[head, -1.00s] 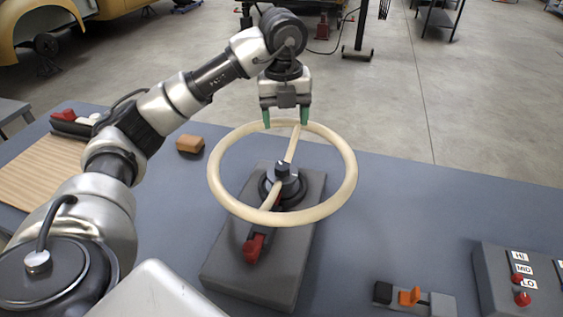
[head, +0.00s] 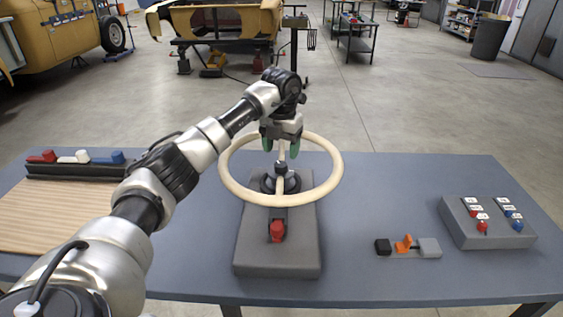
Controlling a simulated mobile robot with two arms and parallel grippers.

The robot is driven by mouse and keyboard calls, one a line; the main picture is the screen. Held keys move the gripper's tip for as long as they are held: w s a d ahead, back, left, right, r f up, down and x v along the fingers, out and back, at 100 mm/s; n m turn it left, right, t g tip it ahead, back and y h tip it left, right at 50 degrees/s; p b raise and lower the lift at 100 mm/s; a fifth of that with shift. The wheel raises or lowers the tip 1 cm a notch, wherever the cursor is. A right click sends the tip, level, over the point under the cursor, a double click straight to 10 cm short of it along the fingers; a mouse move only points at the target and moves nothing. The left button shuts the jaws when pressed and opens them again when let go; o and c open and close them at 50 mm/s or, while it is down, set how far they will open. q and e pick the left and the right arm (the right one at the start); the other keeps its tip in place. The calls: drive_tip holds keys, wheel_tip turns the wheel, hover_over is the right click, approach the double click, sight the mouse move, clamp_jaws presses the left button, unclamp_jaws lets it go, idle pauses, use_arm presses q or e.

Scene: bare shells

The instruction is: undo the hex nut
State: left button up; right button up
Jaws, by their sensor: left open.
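A cream steering wheel (head: 230,186) sits level on a dark hub on a grey block (head: 277,254). At the wheel's centre, a small dark piece (head: 281,168) stands on the hub and looks like the hex nut; its flats are too small to make out. My left gripper (head: 281,151) is open, with green fingertips pointing down. It is just beyond and above the dark piece, inside the wheel's outline in the head view. Nothing shows between its fingers. My right gripper is not in view.
A red lever (head: 277,231) is on the block's front. At right are a small orange switch (head: 404,244) and a grey button box (head: 487,222). A rack of coloured blocks (head: 75,163) is at left.

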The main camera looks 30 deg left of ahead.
sight(281, 164)
use_arm(q)
drive_tip(key=f, duration=0.3)
drive_tip(key=shift+s+f, duration=0.2)
drive_tip(key=shift+f, duration=0.6)
drive_tip(key=c, duration=0.9)
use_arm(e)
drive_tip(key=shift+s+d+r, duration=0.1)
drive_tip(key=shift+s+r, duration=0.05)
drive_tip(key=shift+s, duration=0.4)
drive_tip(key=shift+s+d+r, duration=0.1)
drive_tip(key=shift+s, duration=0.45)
